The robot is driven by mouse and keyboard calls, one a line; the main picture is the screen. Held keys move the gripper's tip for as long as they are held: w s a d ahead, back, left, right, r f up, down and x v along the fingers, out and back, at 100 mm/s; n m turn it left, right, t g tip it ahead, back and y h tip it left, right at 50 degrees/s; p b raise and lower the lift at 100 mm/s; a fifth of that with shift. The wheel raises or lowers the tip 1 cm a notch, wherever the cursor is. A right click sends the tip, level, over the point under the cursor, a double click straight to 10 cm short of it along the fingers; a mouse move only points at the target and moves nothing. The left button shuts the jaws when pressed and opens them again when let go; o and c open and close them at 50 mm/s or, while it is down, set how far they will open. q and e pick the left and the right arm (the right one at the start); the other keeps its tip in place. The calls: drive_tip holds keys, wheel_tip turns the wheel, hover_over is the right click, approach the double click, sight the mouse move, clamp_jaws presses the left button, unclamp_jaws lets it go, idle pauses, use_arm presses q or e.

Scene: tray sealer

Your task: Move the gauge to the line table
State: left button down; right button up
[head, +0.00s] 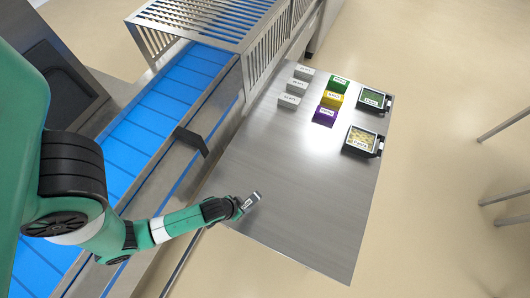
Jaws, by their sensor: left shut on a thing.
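The line table (290,225) is a bare brushed-steel top beside the blue conveyor. My left gripper (242,207) is over the near left part of this table. It is shut on the gauge (252,200), a small grey piece with a pale label too small to read. The gauge sticks out from the fingers toward the upper right. I cannot tell whether it touches the table top. The fingers are small and partly hidden by the wrist. My right gripper is not in view.
Several labelled grey, green, yellow and purple (324,116) blocks stand at the table's far end. Two black trays (375,101) (362,141) sit on its right edge. A barred guard (215,20) covers the conveyor (165,105). The table's middle and near part are clear.

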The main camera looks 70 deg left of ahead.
sight(251, 197)
use_arm(q)
drive_tip(key=w+a+f, duration=0.1)
drive_tip(key=w+a, duration=0.1)
drive_tip(key=w, duration=0.1)
drive_tip(key=w+a+f+b, duration=0.1)
drive_tip(key=shift+w+a+f, duration=0.2)
drive_tip(key=shift+w+f, duration=0.15)
drive_tip(key=w+f+b, duration=0.1)
drive_tip(key=w+a+f+b, duration=0.1)
drive_tip(key=f+b, duration=0.1)
drive_tip(key=w+a+f+b, duration=0.1)
drive_tip(key=shift+a+f, duration=0.15)
drive_tip(key=shift+f, duration=0.2)
drive_tip(key=shift+w+a, duration=0.15)
drive_tip(key=shift+w, duration=0.1)
drive_tip(key=x, duration=0.1)
drive_tip(key=b+x, duration=0.2)
drive_tip(key=shift+s+f, duration=0.15)
drive_tip(key=shift+f, duration=0.25)
drive_tip(key=shift+s+f, duration=0.1)
drive_tip(key=shift+f, duration=0.15)
